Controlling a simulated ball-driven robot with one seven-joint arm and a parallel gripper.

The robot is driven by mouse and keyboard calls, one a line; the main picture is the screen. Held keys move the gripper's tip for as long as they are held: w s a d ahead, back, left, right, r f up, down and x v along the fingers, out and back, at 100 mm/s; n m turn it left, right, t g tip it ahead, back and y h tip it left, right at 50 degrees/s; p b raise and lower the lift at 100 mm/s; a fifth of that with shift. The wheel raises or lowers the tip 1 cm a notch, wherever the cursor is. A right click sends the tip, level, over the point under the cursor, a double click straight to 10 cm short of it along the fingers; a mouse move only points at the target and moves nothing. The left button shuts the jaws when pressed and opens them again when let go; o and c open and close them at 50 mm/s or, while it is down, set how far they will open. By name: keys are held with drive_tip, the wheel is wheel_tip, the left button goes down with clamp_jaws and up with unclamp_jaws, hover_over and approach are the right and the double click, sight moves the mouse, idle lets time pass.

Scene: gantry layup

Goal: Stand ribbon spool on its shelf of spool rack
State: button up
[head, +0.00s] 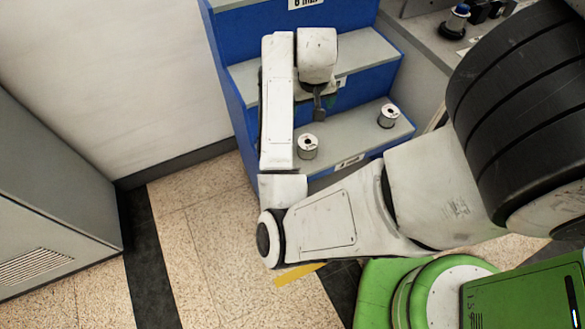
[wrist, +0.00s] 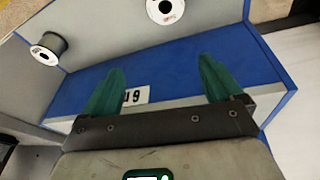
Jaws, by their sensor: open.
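The spool rack (head: 234,100) is blue with stepped grey shelves. Two white-flanged spools stand on its lowest visible shelf (head: 345,135): one at the left (head: 307,147), one at the right (head: 388,117). I cannot tell which is the ribbon spool. In the wrist view, one dark-wound spool (wrist: 49,48) is at upper left and another (wrist: 165,10) is cut by the top edge. My gripper (head: 320,113) hangs over the rack, just above and behind the left spool, apart from it. In the wrist view its green fingers (wrist: 160,78) are spread and empty, over blue riser.
A number label (wrist: 136,96) on a shelf edge shows between the fingers, partly hidden. A grey worktop (head: 430,45) with a blue-capped item (head: 456,20) lies right of the rack. A grey cabinet (head: 50,190) stands at left; the floor between (head: 200,240) is clear.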

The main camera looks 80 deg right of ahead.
drive_tip(key=w+a+n+t+h, duration=0.1)
drive_tip(key=w+a+n+h, duration=0.1)
drive_tip(key=w+a+n, duration=0.4)
drive_tip(key=s+a+f+n+y, duration=0.2)
drive_tip(key=s+a+f, duration=0.1)
drive_tip(key=a, duration=0.7)
drive_tip(key=s+a+f+n+y, duration=0.2)
drive_tip(key=a+f, duration=0.4)
drive_tip(key=a, duration=0.5)
drive_tip(key=shift+s+f+n+g+y, duration=0.35)
drive_tip(key=shift+s+n, duration=0.35)
drive_tip(key=shift+s, duration=0.3)
drive_tip(key=shift+r, duration=0.1)
